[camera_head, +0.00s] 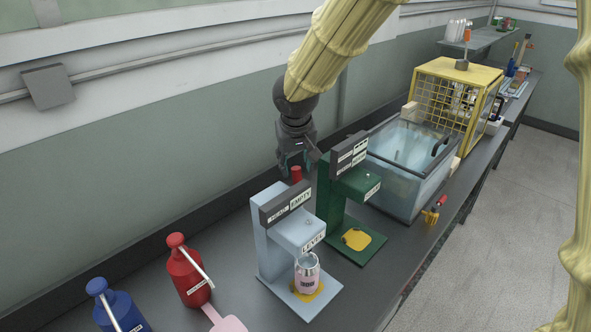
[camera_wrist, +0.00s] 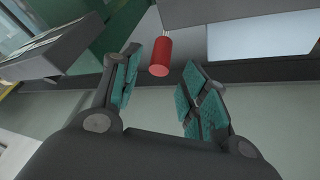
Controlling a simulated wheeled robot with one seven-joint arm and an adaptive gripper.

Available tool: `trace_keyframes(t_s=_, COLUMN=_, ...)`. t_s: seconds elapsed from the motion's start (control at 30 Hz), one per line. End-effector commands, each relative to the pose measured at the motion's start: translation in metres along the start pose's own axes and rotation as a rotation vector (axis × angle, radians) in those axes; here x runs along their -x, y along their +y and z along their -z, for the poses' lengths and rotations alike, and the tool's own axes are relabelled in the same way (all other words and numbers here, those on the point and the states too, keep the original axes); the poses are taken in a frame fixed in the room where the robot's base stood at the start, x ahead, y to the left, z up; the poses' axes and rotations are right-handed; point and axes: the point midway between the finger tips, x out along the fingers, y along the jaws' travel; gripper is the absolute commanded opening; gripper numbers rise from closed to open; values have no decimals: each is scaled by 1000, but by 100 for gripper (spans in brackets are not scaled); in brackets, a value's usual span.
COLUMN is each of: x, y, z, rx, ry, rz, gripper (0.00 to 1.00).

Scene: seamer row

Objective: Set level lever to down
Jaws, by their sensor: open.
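The pale blue machine labelled LEVEL (camera_head: 270,240) stands on the bench, with a can (camera_head: 307,274) on the yellow pad of its base. A red cylindrical knob (camera_head: 296,174) shows behind its top sign; I take it to be the level lever's handle. The knob also shows in the wrist view (camera_wrist: 160,56), hanging from a grey part, between and beyond the fingers. My gripper (camera_head: 296,164) is open and empty, just above and behind the machine, close to the knob. In the wrist view my gripper (camera_wrist: 160,95) has its teal pads wide apart. The lever's shaft is mostly hidden.
A green machine (camera_head: 345,205) stands close to the right of the blue one. Beyond it are a clear tank (camera_head: 410,170) and a yellow cage (camera_head: 455,100). Red (camera_head: 188,272) and blue (camera_head: 118,310) bottles stand front left. The wall runs close behind.

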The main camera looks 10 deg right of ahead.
Motion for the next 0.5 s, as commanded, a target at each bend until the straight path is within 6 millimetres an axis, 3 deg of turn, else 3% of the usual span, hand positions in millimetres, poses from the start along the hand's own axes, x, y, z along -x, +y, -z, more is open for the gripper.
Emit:
trace_keyframes(t_s=0.2, x=-28, y=1, z=0, rx=-1, ry=-2, rz=-1, gripper=44)
trace_keyframes(t_s=0.5, x=-48, y=2, z=0, rx=-2, ry=-1, rz=-1, gripper=44)
